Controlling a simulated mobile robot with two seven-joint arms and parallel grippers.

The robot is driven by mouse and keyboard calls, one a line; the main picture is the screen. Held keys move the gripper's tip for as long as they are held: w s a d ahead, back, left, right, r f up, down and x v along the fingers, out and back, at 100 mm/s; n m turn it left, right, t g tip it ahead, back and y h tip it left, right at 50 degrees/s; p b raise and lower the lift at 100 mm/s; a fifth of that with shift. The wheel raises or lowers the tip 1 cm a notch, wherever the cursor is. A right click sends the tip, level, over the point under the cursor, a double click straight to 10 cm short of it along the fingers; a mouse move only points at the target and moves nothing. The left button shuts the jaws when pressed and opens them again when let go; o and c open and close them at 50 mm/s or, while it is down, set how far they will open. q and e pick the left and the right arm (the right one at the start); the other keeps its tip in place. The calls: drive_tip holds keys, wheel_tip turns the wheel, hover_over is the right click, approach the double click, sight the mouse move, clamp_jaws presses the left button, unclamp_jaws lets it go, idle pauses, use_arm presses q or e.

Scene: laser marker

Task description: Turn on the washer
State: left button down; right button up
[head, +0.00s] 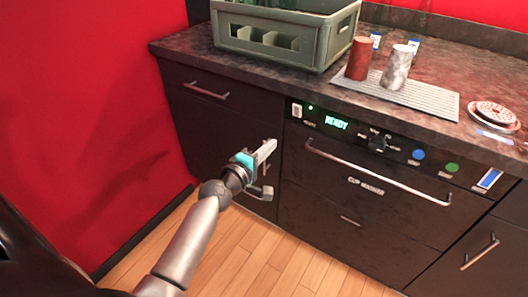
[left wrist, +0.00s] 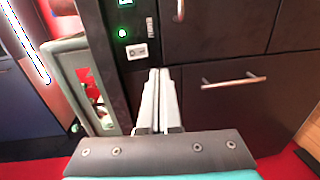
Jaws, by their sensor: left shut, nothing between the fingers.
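The cup washer (head: 350,190) is a dark front with a silver bar handle, built in under the counter. Its display shows green READY, and a small green light glows at the left of its panel. A dark knob (head: 378,142), a blue button (head: 418,155) and a green button (head: 452,167) lie further right. My left gripper (head: 268,148) is shut and empty, below and left of the switch, apart from it. My right gripper is not in view.
A green-grey crate (head: 285,38) stands on the dark counter. A red cup (head: 360,58) and a white cup (head: 397,68) stand on a ribbed mat (head: 430,100). A drawer with a handle (head: 207,90) is at the left. Wooden floor is clear below.

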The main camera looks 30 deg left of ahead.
use_arm(q)
drive_tip(key=shift+s+f, duration=0.15)
drive_tip(key=shift+s, duration=0.85)
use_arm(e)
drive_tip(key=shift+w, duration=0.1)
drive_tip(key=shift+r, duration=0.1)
use_arm(q)
drive_tip(key=s+d+f+m+g+p, duration=0.15)
drive_tip(key=s+f+m+g, duration=0.35)
drive_tip(key=f, duration=0.7)
drive_tip(key=s+d+f+m+g+p, duration=0.1)
drive_tip(key=s+d+f+m+g, duration=0.15)
drive_tip(key=s+f, duration=0.7)
drive_tip(key=s+f+m+g, duration=0.3)
drive_tip(key=s+f+m, duration=0.3)
drive_tip(key=s, duration=0.6)
drive_tip(key=s+f+m+g+y+p, duration=0.1)
drive_tip(key=s+f+m+g, duration=0.2)
drive_tip(key=s+f+m, duration=0.3)
drive_tip(key=s+f, duration=0.4)
drive_tip(key=s, duration=0.2)
drive_tip(key=shift+s+d+f+g, duration=0.35)
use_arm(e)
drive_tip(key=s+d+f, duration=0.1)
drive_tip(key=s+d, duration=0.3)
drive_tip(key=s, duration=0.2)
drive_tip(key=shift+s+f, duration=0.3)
